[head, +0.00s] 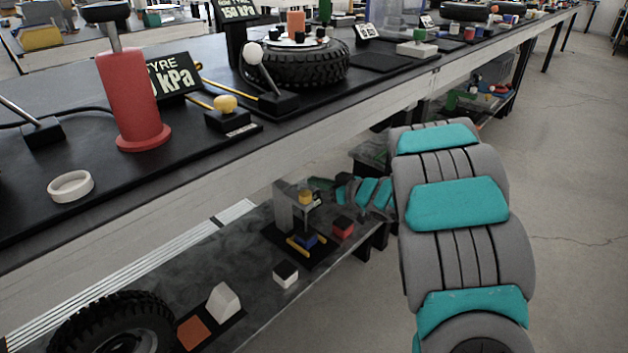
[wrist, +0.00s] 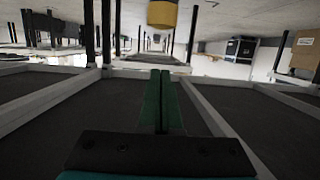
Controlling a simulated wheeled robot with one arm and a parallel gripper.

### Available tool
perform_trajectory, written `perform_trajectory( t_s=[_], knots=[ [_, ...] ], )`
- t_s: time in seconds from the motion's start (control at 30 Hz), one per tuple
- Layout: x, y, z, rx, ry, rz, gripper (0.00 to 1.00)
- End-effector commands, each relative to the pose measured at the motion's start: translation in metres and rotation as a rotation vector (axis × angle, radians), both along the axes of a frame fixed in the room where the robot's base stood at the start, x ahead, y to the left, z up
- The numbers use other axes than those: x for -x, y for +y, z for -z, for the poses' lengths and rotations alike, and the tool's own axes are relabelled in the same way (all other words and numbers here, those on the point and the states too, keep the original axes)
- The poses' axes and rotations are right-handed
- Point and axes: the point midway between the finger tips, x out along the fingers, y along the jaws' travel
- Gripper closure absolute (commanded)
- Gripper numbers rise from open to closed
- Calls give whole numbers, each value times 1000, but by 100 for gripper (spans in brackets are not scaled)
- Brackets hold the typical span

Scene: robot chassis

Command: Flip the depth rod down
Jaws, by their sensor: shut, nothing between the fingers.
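A small stand (head: 286,205) with a grey upright post and a black base is on the lower shelf in the head view. It carries a yellow cylinder (head: 306,196), with a blue block (head: 306,240) and yellow rails on the base below it. I cannot make out for certain which part is the depth rod. My gripper (head: 318,184) reaches in from the right, close beside the stand's top. In the wrist view its green fingers (wrist: 161,100) are shut with nothing between them. A yellow cylinder also shows beyond the fingertips at the wrist view's top edge (wrist: 162,14); contact cannot be told.
A red-and-black block (head: 343,227) and a white-and-black block (head: 286,274) lie near the stand. A tyre (head: 115,325) and a white wedge (head: 223,302) are further left. The upper bench (head: 210,165) overhangs the shelf. Open floor lies to the right.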

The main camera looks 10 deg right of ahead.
Motion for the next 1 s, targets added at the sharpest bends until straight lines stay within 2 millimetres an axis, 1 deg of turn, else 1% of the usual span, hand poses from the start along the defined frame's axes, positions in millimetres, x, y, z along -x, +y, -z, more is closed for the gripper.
perform_trajectory(
  t_s=[0.03,0.2,0.3,0.4,0.63,0.9,1.0],
  knots=[
    [7,-8,-3,3,-1,6,100],
    [33,-26,-10,0,-1,4,100],
    [45,-34,-13,3,0,4,100],
    [52,-39,-16,1,-2,2,100],
    [58,-42,-18,-1,-3,-1,100],
    [57,-43,-18,3,-2,3,100],
    [53,-49,-21,42,1,39,100]
  ],
)
